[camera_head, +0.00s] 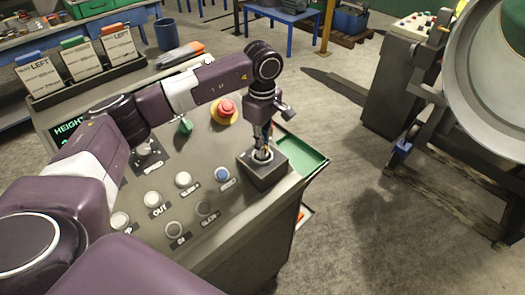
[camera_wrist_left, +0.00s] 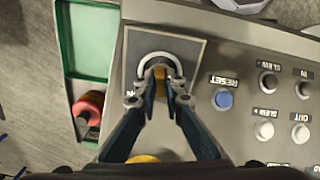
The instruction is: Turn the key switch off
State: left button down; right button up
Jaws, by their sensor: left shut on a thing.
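The key switch is a grey square box (camera_head: 262,178) with a pale ring on top, at the right corner of the sloping control panel (camera_head: 225,245). In the left wrist view its box (camera_wrist_left: 191,48) lies straight ahead, its ring around a small yellowish key (camera_wrist_left: 160,72). My left gripper (camera_head: 263,150) reaches down onto the switch from above. In the left wrist view its two blue-grey fingers (camera_wrist_left: 158,90) are shut on the key. The fingers hide part of the key and of the label beside it. The right gripper is not in view.
Close by on the panel are a red stop button (camera_head: 225,110), a green knob (camera_head: 185,126), a blue reset button (camera_head: 222,173) and several white buttons. A card holder (camera_head: 92,82) stands behind. A green tray (camera_head: 305,160) hangs at the right edge, with open floor beyond.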

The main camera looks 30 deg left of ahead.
pick_arm(q)
jog(key=n+b, duration=0.2)
jog(key=n, duration=0.2)
jog(key=shift+a+n+b, duration=0.1)
jog(key=shift+n+b, duration=0.45)
jog(key=shift+n, duration=0.75)
jog(key=c, duration=2)
grip_release()
